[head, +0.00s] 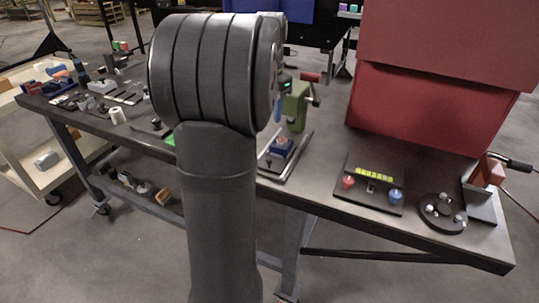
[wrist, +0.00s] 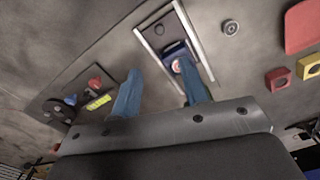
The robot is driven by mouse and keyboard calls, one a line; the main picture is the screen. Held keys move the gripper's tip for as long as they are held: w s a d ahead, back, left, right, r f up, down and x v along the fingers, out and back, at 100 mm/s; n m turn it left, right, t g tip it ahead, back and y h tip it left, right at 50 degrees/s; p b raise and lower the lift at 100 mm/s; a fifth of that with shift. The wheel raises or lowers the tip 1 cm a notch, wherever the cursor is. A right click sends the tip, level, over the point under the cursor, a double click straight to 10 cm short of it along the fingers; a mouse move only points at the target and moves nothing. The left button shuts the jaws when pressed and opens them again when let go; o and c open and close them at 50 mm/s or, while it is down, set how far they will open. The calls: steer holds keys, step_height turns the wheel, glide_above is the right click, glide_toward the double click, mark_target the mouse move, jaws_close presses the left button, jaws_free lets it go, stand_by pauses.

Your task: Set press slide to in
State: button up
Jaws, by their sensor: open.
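The press slide (head: 279,147) is a dark blue block with a reddish top, sitting between two pale rails on the table, in front of a green press (head: 295,104). In the wrist view the slide (wrist: 173,50) shows between the rails (wrist: 190,36), partly covered by my right-hand finger. My gripper (wrist: 161,88) is open, with two blue fingers apart and nothing between them. One finger appears over or beside the slide; I cannot tell whether it touches. In the head view my arm hides most of the gripper.
A button panel (head: 369,184) with red and blue knobs and a round dark disc (head: 442,212) stand right of the slide. A large red bin (head: 410,115) is behind them. Small parts crowd the table's left end. Bare table lies between slide and panel.

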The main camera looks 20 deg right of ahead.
step_height(320, 180, down, 16)
steer(key=shift+r, duration=0.1)
stand_by(0.4)
jaws_close()
